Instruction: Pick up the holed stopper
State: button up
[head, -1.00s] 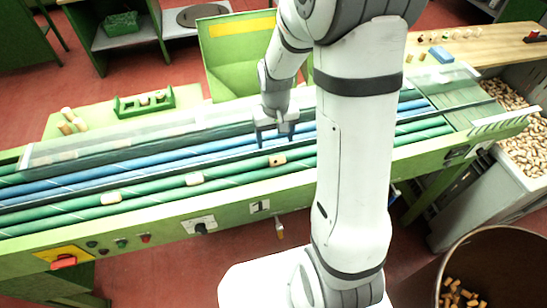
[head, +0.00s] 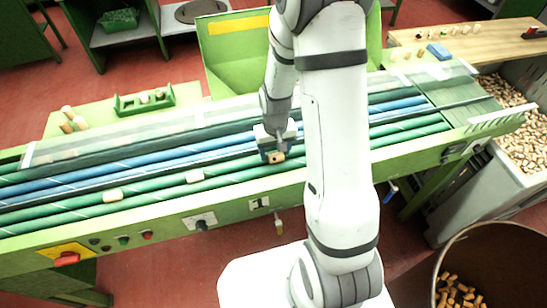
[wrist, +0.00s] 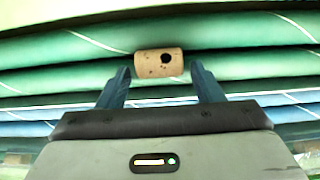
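The holed stopper (head: 276,157) is a tan cork lying on its side on the green rollers of the conveyor. In the wrist view the stopper (wrist: 150,65) shows a dark round hole on its side, right of its middle, and small dark specks. My gripper (head: 271,153) is open just above and behind it in the head view. In the wrist view my gripper (wrist: 160,74) has its two blue fingers apart, one toward each end of the stopper, with a gap on both sides. I cannot tell how far the fingertips are above the rollers.
A clear guard (head: 110,142) runs behind the rollers. A green rack (head: 145,102) stands at the back left. The rollers beside the stopper are free.

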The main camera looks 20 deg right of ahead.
jog(key=c, duration=0.8)
